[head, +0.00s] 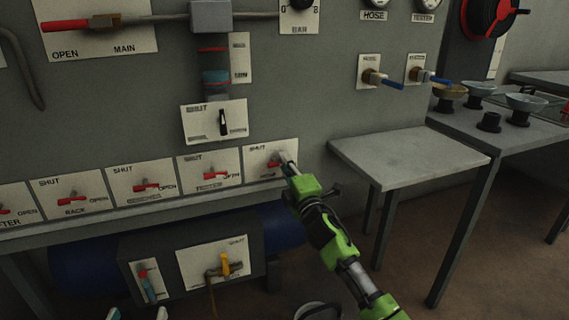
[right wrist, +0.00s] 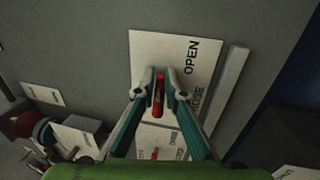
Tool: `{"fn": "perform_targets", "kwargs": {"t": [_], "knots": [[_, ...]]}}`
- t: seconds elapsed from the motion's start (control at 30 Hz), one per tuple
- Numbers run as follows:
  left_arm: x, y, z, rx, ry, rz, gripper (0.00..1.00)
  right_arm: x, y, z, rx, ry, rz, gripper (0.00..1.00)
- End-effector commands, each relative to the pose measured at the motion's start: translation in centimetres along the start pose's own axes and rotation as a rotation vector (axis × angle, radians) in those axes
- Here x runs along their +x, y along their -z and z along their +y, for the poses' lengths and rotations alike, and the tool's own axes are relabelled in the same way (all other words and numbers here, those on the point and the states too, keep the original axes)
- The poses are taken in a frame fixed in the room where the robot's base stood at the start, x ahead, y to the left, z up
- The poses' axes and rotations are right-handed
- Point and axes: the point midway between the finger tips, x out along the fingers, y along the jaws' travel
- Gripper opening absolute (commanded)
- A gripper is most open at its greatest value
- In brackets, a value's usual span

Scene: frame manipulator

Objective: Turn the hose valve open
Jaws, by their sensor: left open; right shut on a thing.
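The hose valve is the rightmost in the row of small valves, on a white plate (head: 258,170) marked SHUT at its top left. In the right wrist view its plate (right wrist: 145,50) reads OPEN and HOSE. My right gripper (head: 283,158) is at this valve. In the right wrist view the gripper (right wrist: 159,92) is shut on the red valve handle (right wrist: 159,103), with a teal finger on either side. The fingers hide much of the handle in the head view. My left gripper (head: 138,314) is open and empty, with only its fingertips showing at the bottom edge.
Similar red-handled valves, including the rack valve (head: 73,197), line the panel to the left. A grey side table (head: 405,152) stands clear on the right. Hose and tester outlets (head: 374,77) stick out above it. A yellow-handled valve (head: 225,264) sits below the row.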

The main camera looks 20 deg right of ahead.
Motion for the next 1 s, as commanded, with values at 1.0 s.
{"fn": "perform_targets", "kwargs": {"t": [1.0], "knots": [[0.1,0.1,0.0,0.000,0.000,0.006,0.52,-1.1,0.0,-0.2,0.011,0.001,-0.002,0.18]]}}
